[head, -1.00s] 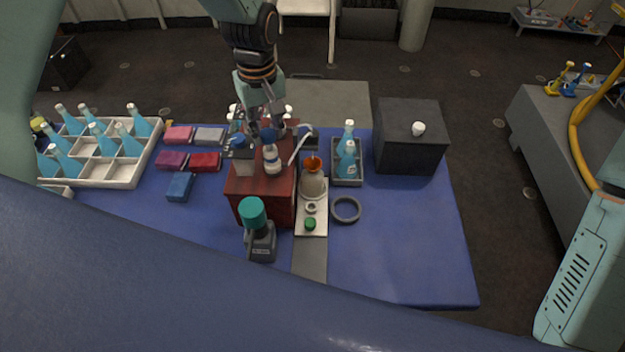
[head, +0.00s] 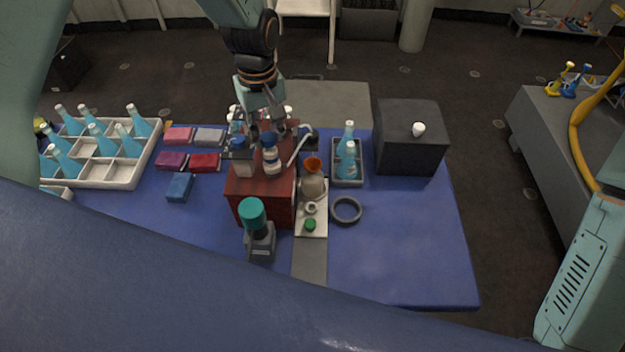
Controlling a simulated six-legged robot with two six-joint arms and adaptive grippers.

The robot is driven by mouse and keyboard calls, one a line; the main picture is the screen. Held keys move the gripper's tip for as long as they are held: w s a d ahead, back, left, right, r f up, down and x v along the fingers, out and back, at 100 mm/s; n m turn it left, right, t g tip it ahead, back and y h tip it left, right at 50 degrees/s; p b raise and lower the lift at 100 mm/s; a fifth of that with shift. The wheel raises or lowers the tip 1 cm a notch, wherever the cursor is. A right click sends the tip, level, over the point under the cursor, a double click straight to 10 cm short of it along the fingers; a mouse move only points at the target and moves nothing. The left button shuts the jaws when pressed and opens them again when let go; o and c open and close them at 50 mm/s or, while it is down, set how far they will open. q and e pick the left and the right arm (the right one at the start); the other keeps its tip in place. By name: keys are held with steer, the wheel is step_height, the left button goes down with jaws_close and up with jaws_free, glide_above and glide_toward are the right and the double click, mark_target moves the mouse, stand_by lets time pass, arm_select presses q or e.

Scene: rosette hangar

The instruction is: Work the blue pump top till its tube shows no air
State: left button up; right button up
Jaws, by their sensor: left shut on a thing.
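The blue pump top (head: 268,138) sits on a white bottle (head: 271,160) that stands upright on the red-brown cabinet (head: 262,190). A pale curved tube (head: 300,147) rises to the right of the bottle. It is too small to tell whether air shows in it. My left gripper (head: 267,128) comes down from above and is shut at the pump top; its fingertips are partly hidden behind the top and bottle. My right gripper is out of view.
A second blue-topped bottle (head: 241,160) stands close left. An orange-funnelled flask (head: 312,182), a grey ring (head: 346,210), a teal-topped device (head: 258,235) and a black box (head: 409,140) surround the cabinet. A white crate (head: 110,177) holds several blue bottles. The front right of the table is clear.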

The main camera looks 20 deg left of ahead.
arm_select(q)
steer(key=shift+r+p, duration=0.8)
steer(key=shift+r, duration=0.15)
steer(key=shift+f+b, duration=0.5)
steer(key=shift+f, duration=0.55)
stand_by(0.3)
steer(key=o, duration=0.8)
steer(key=shift+o, duration=0.2)
steer(key=shift+r, duration=0.1)
steer(key=shift+r+p, duration=3.45)
steer(key=shift+r, duration=0.1)
